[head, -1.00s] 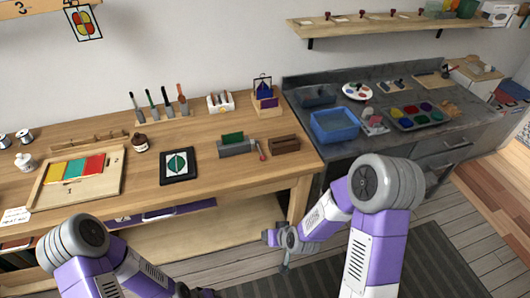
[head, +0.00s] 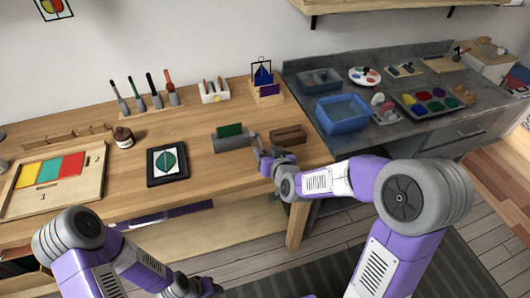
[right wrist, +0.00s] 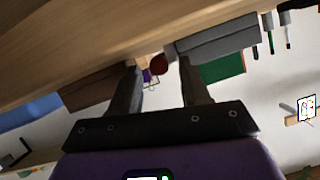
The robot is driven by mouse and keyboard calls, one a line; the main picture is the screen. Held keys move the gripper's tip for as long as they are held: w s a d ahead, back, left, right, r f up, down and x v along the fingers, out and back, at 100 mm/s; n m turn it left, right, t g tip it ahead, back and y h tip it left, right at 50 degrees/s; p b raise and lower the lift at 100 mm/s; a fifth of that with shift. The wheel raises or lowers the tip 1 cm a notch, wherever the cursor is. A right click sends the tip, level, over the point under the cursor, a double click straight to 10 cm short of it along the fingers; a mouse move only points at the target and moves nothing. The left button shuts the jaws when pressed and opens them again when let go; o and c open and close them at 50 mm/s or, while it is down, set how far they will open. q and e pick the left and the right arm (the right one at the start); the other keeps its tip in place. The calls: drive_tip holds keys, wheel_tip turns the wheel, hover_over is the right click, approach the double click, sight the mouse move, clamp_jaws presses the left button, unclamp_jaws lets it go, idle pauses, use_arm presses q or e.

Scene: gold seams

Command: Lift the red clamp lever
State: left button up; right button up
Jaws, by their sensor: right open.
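The red clamp lever's round red end (right wrist: 158,64) shows in the right wrist view between the tips of my right gripper (right wrist: 160,72). The fingers are apart and not closed on it. In the head view my right gripper (head: 266,158) is at the right end of the grey clamp (head: 232,143), which holds a green piece (head: 229,130); the gripper hides the lever there. The clamp (right wrist: 218,42) and green piece (right wrist: 222,68) also show in the right wrist view. My left gripper (head: 200,288) is low at the bottom edge, its jaws unclear.
A brown wooden block (head: 288,135) stands close right of my right gripper. A black-framed leaf picture (head: 167,163) lies left of the clamp. A wooden holder with a blue piece (head: 266,95) is behind. The front of the wooden bench (head: 235,178) is clear.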

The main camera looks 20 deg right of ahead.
drive_tip(key=shift+w+f, duration=0.2)
drive_tip(key=shift+w, duration=0.35)
clamp_jaws()
